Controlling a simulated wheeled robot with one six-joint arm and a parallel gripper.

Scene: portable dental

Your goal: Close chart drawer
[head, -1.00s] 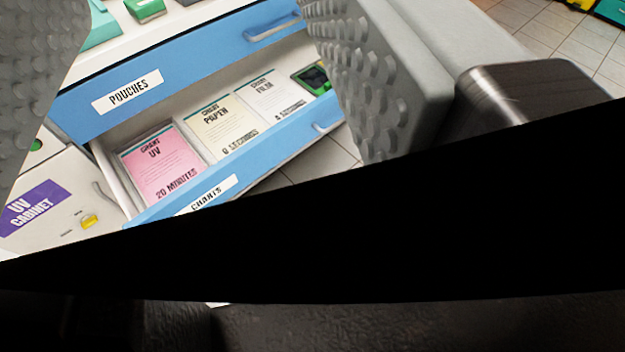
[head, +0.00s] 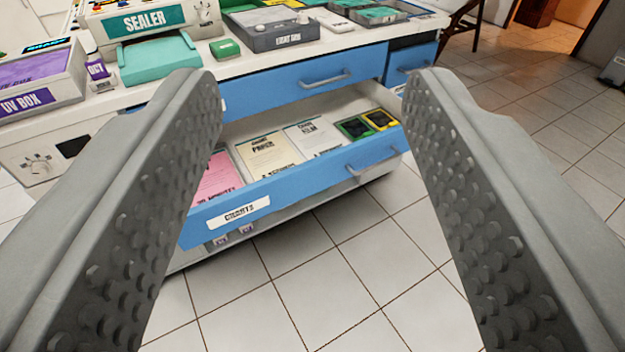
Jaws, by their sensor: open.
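The chart drawer (head: 300,179) is blue-fronted with a white "CHARTS" label and stands pulled out below a shut blue drawer (head: 290,84). Inside it lie a pink card (head: 217,178), a cream card (head: 268,155), a white card (head: 313,138) and small green and yellow items (head: 379,119). Its grey handle (head: 372,164) is at the right of the front. My gripper (head: 318,85) is open and empty, its two studded fingers wide apart on either side of the drawer in the picture.
The countertop above holds a teal sealer (head: 150,22), a UV box (head: 35,82), a grey tray (head: 275,32) and other small items. A blue drawer (head: 409,62) is at the right. The tiled floor (head: 330,280) in front is clear.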

